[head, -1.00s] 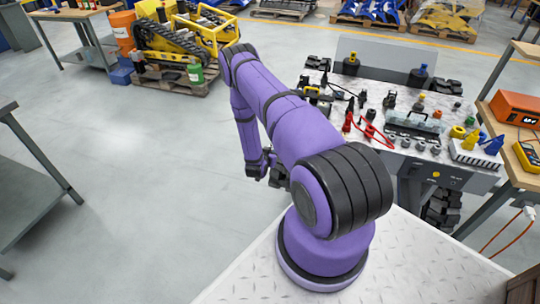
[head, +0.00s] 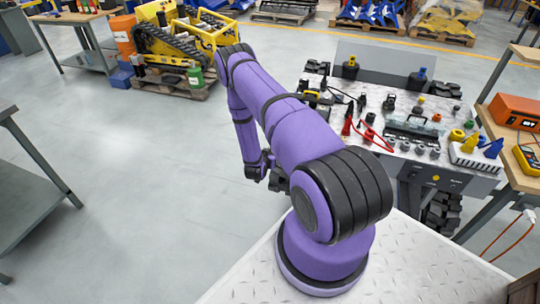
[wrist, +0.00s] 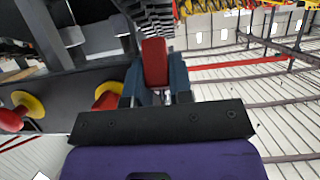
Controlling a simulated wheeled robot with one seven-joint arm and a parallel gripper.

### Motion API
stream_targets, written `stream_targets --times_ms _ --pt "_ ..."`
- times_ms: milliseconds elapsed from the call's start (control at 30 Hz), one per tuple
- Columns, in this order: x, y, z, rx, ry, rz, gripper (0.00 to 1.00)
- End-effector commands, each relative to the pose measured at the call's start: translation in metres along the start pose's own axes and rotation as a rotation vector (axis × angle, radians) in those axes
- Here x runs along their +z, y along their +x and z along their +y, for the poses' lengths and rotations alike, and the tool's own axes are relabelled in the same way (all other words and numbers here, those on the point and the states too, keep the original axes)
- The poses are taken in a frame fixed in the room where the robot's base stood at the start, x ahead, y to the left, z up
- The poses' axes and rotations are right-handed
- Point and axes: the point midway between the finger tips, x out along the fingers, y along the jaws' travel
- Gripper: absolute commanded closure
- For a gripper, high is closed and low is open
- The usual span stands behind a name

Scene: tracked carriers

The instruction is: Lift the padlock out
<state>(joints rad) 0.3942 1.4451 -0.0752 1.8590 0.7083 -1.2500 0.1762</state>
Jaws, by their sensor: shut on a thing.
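The padlock (wrist: 155,62) shows in the wrist view as a red block between the two dark fingers of my gripper (wrist: 157,82). The fingers are shut on it. A shackle cannot be made out. In the head view my gripper (head: 268,172) hangs low at the left of my purple arm, to the left of the equipment carrier (head: 425,160). The padlock cannot be picked out there.
In the wrist view, red knobs with yellow collars (wrist: 28,104) sit on a dark panel left of my gripper. The carrier's top holds connectors, red leads (head: 375,137) and several small parts. A grey table (head: 30,195) stands at left; open floor lies between.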

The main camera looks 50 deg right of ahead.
Motion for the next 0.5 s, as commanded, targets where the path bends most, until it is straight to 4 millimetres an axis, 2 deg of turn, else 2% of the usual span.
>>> stream_targets --times_ms 500 --pt "0.009 -0.021 -0.001 -0.003 -0.001 -0.002 1.00"
